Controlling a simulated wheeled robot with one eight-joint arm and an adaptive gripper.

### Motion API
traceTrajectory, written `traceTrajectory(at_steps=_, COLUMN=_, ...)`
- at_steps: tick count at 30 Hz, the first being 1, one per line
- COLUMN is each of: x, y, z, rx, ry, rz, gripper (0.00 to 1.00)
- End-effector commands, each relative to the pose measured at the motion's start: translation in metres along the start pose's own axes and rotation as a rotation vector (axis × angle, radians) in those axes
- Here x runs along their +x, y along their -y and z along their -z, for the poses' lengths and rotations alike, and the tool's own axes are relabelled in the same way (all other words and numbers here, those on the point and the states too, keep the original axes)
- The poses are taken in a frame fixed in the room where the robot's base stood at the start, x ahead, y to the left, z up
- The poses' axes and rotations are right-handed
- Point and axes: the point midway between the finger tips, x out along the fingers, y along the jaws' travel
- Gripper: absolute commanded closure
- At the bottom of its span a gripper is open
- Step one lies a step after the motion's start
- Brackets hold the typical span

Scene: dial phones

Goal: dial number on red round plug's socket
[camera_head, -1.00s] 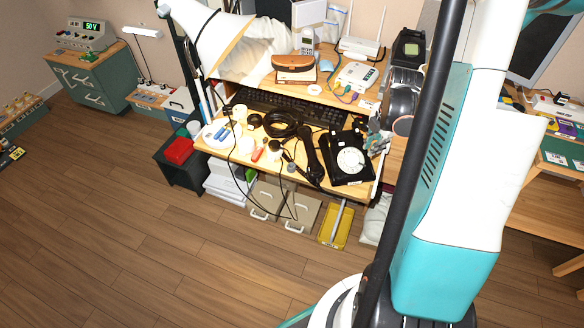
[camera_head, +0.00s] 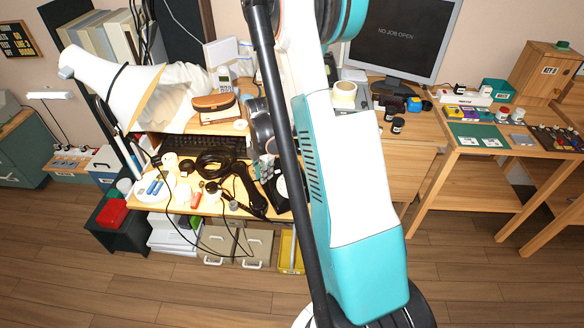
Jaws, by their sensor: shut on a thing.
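A black telephone (camera_head: 271,197) with a pale dial (camera_head: 282,186) sits at the right of the cluttered desk; my arm hides its right part. A black handset (camera_head: 249,189) lies beside it on the left. My gripper (camera_head: 266,170) is small in view, above the phone's back edge, mostly behind my arm. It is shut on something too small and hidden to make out. A coiled black cable (camera_head: 212,162) lies left of the phone, with thin dark cords hanging over the desk front. I cannot make out a red round plug or its socket.
A white lamp (camera_head: 110,88) leans over the desk's left side. A keyboard (camera_head: 203,146) lies behind the cables. A red box (camera_head: 112,212) sits low at the left. At the right stand a monitor (camera_head: 405,38) and a wooden table (camera_head: 470,160) with small items. The front floor is clear.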

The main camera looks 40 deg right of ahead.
Motion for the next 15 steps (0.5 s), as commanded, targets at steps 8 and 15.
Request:
traceTrajectory(at_steps=8, x=0.031, y=-0.056, z=0.075, rx=-0.093, ry=-0.009, rz=0.056, gripper=0.98)
traceTrajectory(at_steps=15, x=0.041, y=-0.067, z=0.097, rx=-0.114, ry=-0.010, rz=0.073, gripper=0.98)
